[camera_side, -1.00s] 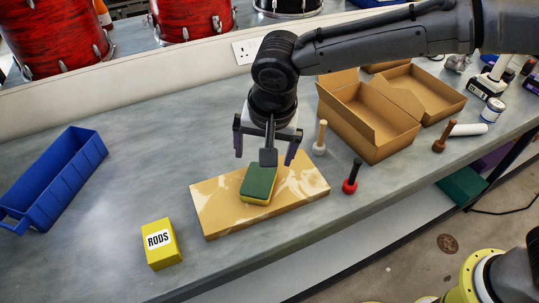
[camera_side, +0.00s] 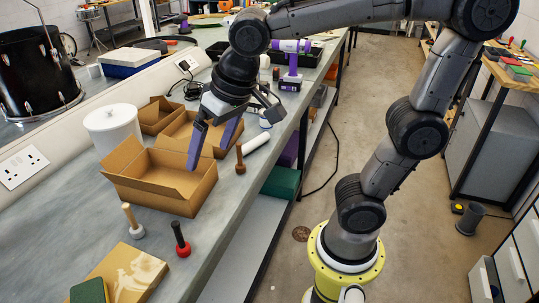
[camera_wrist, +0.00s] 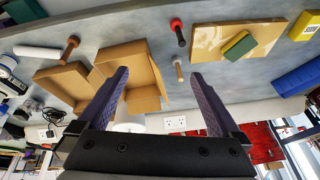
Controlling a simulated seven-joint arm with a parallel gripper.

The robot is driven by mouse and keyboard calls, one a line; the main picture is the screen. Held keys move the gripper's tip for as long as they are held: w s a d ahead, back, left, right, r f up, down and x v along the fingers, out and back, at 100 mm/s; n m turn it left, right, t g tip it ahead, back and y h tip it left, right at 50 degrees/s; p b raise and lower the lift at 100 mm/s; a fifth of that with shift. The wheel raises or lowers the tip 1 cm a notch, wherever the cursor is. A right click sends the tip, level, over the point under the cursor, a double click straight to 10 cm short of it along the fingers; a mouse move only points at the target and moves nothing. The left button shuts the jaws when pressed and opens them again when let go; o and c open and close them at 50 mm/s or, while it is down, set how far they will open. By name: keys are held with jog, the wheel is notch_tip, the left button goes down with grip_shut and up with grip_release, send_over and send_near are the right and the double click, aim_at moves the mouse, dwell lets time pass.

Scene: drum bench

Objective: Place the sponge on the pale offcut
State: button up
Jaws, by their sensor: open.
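The sponge (camera_side: 89,291), green on top with a yellow side, lies on the pale offcut (camera_side: 137,272), a tan board with lighter patches, at the bottom left of the side view. The picture edge cuts both off there. In the wrist view the whole sponge (camera_wrist: 240,45) rests flat on the offcut (camera_wrist: 207,38), towards its right half. My gripper (camera_side: 207,160) is open and empty, above the bench by the cardboard boxes, well apart from the sponge. Its two purple fingers (camera_wrist: 160,82) stand wide apart in the wrist view with nothing between them.
Open cardboard boxes (camera_side: 160,190) stand near my gripper. Mallets with a red head (camera_side: 182,249), a white head (camera_side: 136,232) and a brown head (camera_side: 240,168) stand on the bench. A white tub (camera_side: 112,130) is behind. The wrist view shows a blue bin (camera_wrist: 298,78) and a yellow box (camera_wrist: 305,25).

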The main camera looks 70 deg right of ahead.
jog(key=s+d+f+n, duration=0.1)
jog(key=s+d, duration=0.2)
jog(key=s, duration=0.2)
jog(key=s+d+f+n+t, duration=0.1)
jog(key=s+d+f, duration=0.1)
jog(key=s, duration=0.4)
jog(key=shift+d+f, duration=0.25)
jog(key=shift+d, duration=0.2)
